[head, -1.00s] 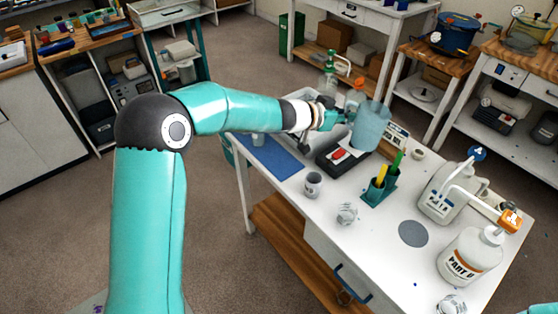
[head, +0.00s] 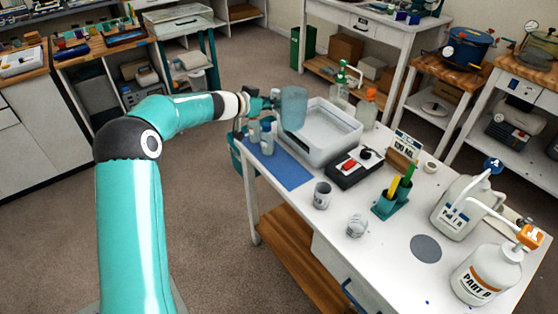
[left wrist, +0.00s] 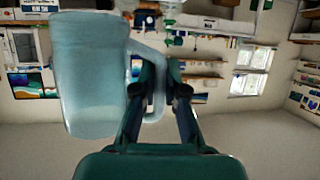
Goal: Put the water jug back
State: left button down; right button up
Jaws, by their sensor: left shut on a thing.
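The water jug (head: 293,107) is a translucent pale blue jug with a handle. My left gripper (head: 266,104) is shut on its handle and holds it at the far left part of the white table, in front of the white tub in the picture. In the left wrist view the jug (left wrist: 90,75) fills the left side, and its handle sits between the fingers of the left gripper (left wrist: 160,95). Whether the jug's base touches anything is hard to tell. My right gripper is not in view.
A white tub (head: 330,133) stands beside the jug. Bottles (head: 366,108) stand behind the tub.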

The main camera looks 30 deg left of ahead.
pick_arm(q)
jog(key=shift+f+b, duration=2.5)
jog(key=shift+f, duration=7)
jog(key=c, duration=1.5)
grip_release()
jog(key=shift+s, duration=0.1)
jog(key=b+v, duration=0.1)
jog(key=v, duration=1)
jog(key=shift+s+r, duration=0.2)
jog(key=shift+s, duration=0.2)
jog(key=shift+s, duration=0.15)
